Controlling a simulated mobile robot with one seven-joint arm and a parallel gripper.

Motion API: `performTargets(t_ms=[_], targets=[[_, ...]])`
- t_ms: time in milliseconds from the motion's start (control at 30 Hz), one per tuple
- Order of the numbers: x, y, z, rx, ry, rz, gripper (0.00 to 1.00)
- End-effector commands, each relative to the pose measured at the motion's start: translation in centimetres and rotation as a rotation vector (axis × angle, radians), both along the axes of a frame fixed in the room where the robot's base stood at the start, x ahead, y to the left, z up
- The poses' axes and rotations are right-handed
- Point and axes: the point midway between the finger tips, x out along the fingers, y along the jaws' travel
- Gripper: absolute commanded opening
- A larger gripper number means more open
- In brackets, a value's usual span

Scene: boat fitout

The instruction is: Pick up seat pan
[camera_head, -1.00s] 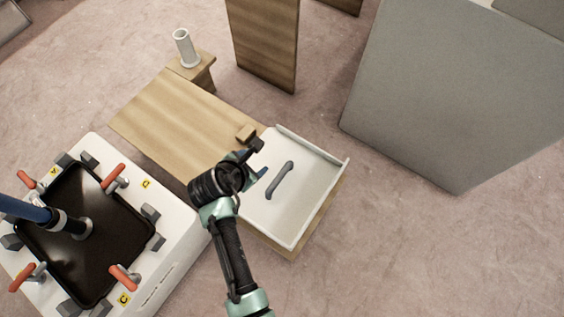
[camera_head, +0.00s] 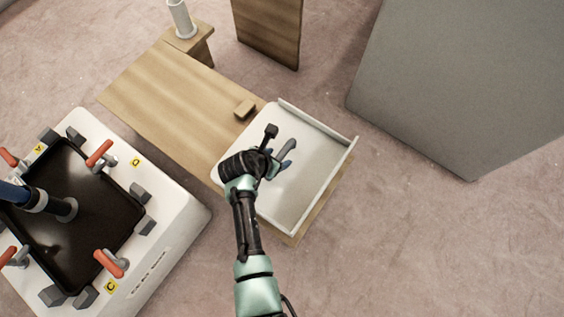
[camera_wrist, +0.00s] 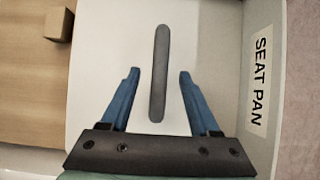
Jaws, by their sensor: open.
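The seat pan (camera_head: 311,184) is a white tray with raised edges on two sides and a grey bar handle (camera_head: 287,150). It rests at the right end of a wooden bench. In the wrist view the seat pan (camera_wrist: 220,50) carries a "SEAT PAN" label on its right wall. My gripper (camera_head: 283,160) is over the pan at the handle. In the wrist view my gripper (camera_wrist: 158,75) is open, with one blue finger on each side of the handle (camera_wrist: 158,90). The fingers look apart from the handle; their height above the pan is unclear.
The wooden bench (camera_head: 170,95) has a small wooden block (camera_head: 244,108) beside the pan. A white cylinder (camera_head: 181,18) stands at the back. A white fixture (camera_head: 175,220) with a black tray and red clamps is at left. A large grey box (camera_head: 460,80) stands at right.

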Motion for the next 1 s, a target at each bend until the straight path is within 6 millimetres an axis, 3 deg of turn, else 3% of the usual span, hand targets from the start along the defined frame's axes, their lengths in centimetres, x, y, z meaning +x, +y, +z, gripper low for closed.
performTargets(t_ms=[33, 200, 533, 867, 1000], targets=[[0.4, -0.2, -1.2, 0.001, 0.000, -0.001, 0.62], [1.2, -0.8, -2.6, 0.000, 0.000, -0.001, 0.62], [1.4, -1.0, -2.7, 0.000, 0.000, 0.001, 0.60], [1.4, -1.0, -2.7, 0.001, 0.000, 0.001, 0.01], [1.4, -1.0, -2.7, 0.001, 0.000, 0.001, 0.00]])
